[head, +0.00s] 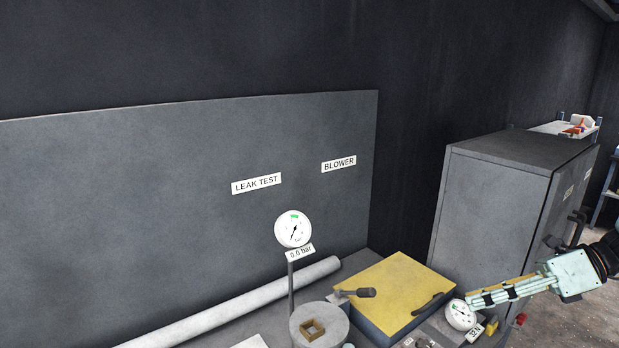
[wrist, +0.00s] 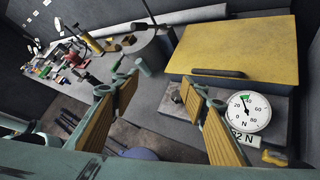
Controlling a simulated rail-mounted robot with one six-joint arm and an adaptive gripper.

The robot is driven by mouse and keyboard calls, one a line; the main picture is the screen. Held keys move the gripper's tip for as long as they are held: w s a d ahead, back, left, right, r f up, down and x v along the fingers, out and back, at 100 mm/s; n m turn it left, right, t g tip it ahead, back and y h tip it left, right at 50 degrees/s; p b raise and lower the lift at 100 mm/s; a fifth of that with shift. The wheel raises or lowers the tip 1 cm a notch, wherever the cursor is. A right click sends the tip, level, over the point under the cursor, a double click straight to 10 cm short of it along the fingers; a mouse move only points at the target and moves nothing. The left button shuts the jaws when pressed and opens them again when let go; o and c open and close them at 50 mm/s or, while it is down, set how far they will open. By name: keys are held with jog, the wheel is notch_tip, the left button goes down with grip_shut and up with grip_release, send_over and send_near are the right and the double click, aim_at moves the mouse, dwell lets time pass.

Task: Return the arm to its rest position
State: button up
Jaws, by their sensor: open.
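My gripper (head: 476,301) reaches in from the right in the head view, over the bench's right end near a round dial. In the wrist view, my gripper (wrist: 163,84) has its two yellow-padded fingers spread apart with nothing between them. The bench edge and floor show beyond and below the fingers. The dial marked N (wrist: 245,112) is just right of the right finger in the wrist view. It also shows in the head view (head: 460,314), close to the fingertips; I cannot tell whether they touch.
A yellow-topped block (head: 393,292) with a dark handle lies by the dial. A pressure gauge (head: 293,229) stands on a post, reading 0.0 bar. A grey cabinet (head: 500,210) stands behind my arm. Several small items (wrist: 60,65) crowd the bench's far left in the wrist view.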

jog(key=s+a+r+n+g+h+b, duration=0.1)
jog(key=s+a+r+n+g+h, duration=0.35)
jog(key=s+a+r+n, duration=1.05)
jog(key=s+a+r+n+t+h, duration=0.1)
jog(key=s+a+n+t+h, duration=0.1)
jog(key=s+n, duration=0.4)
jog(key=s+a+r+n+t+h+b, duration=0.1)
jog(key=s+a+r+n+t+h, duration=0.1)
jog(key=s+n+t+h, duration=0.2)
jog(key=shift+s+a+n+h, duration=0.45)
jog(key=shift+s+n, duration=1.05)
jog(key=shift+s, duration=1.95)
jog(key=shift+d, duration=0.15)
